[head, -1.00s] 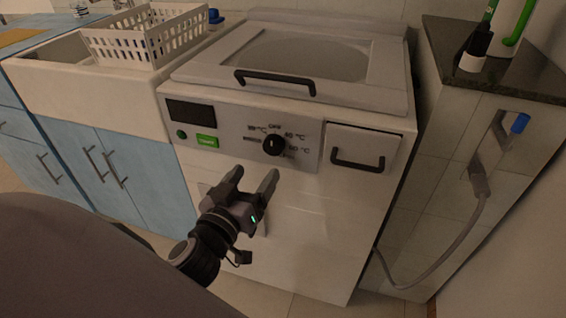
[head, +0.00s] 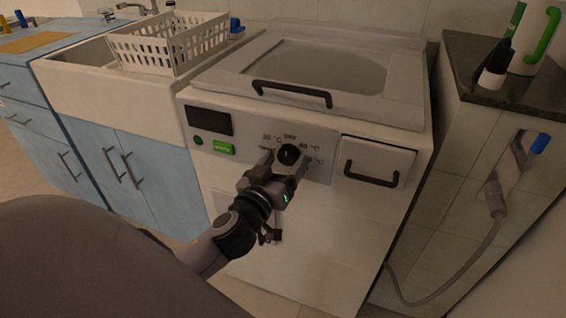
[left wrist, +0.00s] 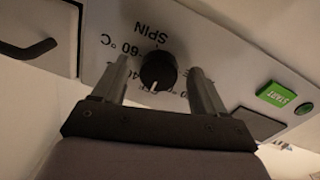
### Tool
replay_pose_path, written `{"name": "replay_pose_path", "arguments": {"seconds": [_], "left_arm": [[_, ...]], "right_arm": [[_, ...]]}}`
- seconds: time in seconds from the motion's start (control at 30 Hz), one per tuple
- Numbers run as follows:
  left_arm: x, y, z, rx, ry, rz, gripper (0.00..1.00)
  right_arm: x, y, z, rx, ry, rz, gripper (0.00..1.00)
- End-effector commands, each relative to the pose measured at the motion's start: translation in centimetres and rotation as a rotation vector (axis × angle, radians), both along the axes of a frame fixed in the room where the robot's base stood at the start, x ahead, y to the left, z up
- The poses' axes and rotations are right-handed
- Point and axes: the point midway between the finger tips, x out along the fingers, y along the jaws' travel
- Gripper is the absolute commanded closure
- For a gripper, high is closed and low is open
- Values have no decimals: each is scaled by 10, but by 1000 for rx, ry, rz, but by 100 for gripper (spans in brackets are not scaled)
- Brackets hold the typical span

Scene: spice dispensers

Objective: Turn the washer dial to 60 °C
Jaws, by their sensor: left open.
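The washer dial (head: 289,154) is a round black knob on the washer's (head: 290,225) front panel. In the left wrist view, which is upside down, the dial (left wrist: 158,72) has its white mark toward the bottom, away from the word SPIN. The "60 °C" label is up and left of it there, and "40" is partly hidden behind a finger. My left gripper (head: 283,167) is open in front of the panel. In the left wrist view its two fingers (left wrist: 158,85) flank the dial with gaps showing on both sides. My right gripper is not in view.
A green START button (head: 223,148) and dark display (head: 209,121) sit left of the dial. A handled drawer (head: 375,155) is to the right, and a lid handle (head: 291,92) sticks out above. A hose (head: 440,296) hangs at the right.

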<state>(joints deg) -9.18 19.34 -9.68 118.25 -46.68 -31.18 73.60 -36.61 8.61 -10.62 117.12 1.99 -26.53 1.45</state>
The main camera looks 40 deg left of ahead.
Motion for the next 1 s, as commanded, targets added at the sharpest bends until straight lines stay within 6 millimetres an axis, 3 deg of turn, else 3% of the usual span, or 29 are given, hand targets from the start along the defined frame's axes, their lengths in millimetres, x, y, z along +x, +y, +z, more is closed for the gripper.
{"name": "replay_pose_path", "arguments": {"seconds": [0.27, 0.43, 0.77, 1.0], "left_arm": [[1, 0, 0, 0, 0, 0, 28], [1, 0, 0, 0, 0, 0, 83], [1, 1, 0, 27, 8, 1, 84], [1, 1, 1, 147, 39, 1, 84]], "right_arm": [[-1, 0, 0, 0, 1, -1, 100], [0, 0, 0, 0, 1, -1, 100], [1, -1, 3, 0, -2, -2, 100], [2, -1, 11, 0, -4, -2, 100]]}}
